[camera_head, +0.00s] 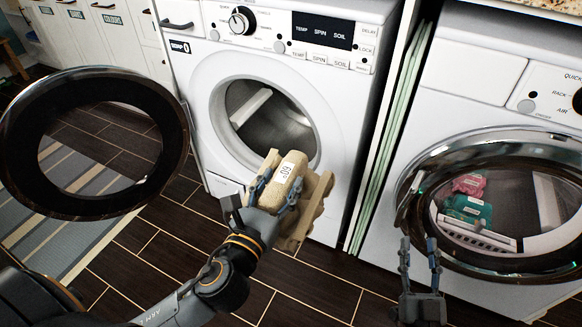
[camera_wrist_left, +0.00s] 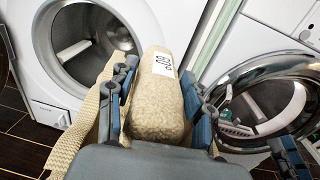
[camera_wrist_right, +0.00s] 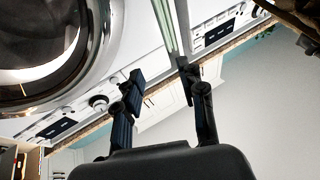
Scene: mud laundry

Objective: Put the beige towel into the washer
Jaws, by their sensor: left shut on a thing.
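The beige towel (camera_head: 297,188) is bunched in my left gripper (camera_head: 277,188), in front of the left washer. In the left wrist view the towel (camera_wrist_left: 158,108) sits between both fingers of my left gripper (camera_wrist_left: 160,105), with a fold hanging at the left. The left washer (camera_head: 345,128) has its round door (camera_head: 168,112) swung open to the left. Its drum opening (camera_head: 262,112) is behind the towel and looks empty where visible. My right gripper (camera_head: 420,262) is open and empty before the right machine; its fingers (camera_wrist_right: 158,95) show apart in the right wrist view.
The right machine (camera_head: 465,75) has its round glass door (camera_head: 480,245) in front, with pink and green items visible through it. A striped rug (camera_head: 60,215) lies on the dark tile floor (camera_head: 165,245). White cabinets (camera_head: 120,35) stand at the back left.

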